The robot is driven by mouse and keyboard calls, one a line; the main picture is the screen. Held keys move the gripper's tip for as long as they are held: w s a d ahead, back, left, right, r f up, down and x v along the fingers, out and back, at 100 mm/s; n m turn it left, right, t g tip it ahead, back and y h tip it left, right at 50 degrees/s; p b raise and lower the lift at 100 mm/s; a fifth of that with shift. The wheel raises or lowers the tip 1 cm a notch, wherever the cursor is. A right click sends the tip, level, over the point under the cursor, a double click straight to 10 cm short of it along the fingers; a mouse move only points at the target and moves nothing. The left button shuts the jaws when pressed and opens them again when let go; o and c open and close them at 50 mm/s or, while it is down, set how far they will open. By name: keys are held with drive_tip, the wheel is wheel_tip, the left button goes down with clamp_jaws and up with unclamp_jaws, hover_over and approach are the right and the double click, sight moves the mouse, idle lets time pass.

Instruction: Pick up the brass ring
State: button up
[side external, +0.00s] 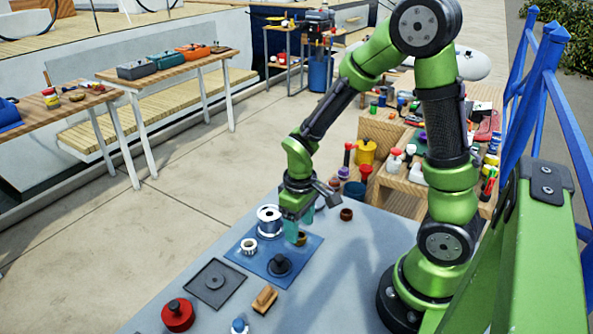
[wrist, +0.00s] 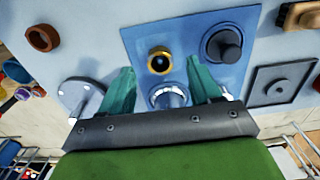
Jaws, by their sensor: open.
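The brass ring (wrist: 159,53) lies on the blue mat (wrist: 140,35) in the wrist view, dark in its centre. In the side external view the brass ring (side external: 302,239) sits at the right part of the mat (side external: 248,262), close by a teal fingertip. My gripper (wrist: 160,67) is open and empty, its teal fingers pointing down at the mat. In the wrist view the ring shows between and just beyond the fingertips. My gripper also shows in the side external view (side external: 303,222). I cannot tell the exact height of the fingertips above the ring.
On the mat are a black knob (wrist: 223,46) and a white toothed ring (wrist: 167,97), partly hidden by my gripper. A silver spool (side external: 269,220) stands at the back. A brown ring (side external: 346,214), black plate (side external: 215,285), wooden block (side external: 265,299) and red pot (side external: 178,315) are nearby.

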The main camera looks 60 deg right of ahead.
wheel_tip(320, 180, down, 2)
drive_tip(key=shift+f, duration=0.25)
drive_tip(key=c, duration=1.1)
drive_tip(key=shift+c, duration=0.2)
drive_tip(key=shift+r, duration=0.15)
wheel_tip(320, 180, up, 10)
drive_tip(key=shift+r, duration=1.4)
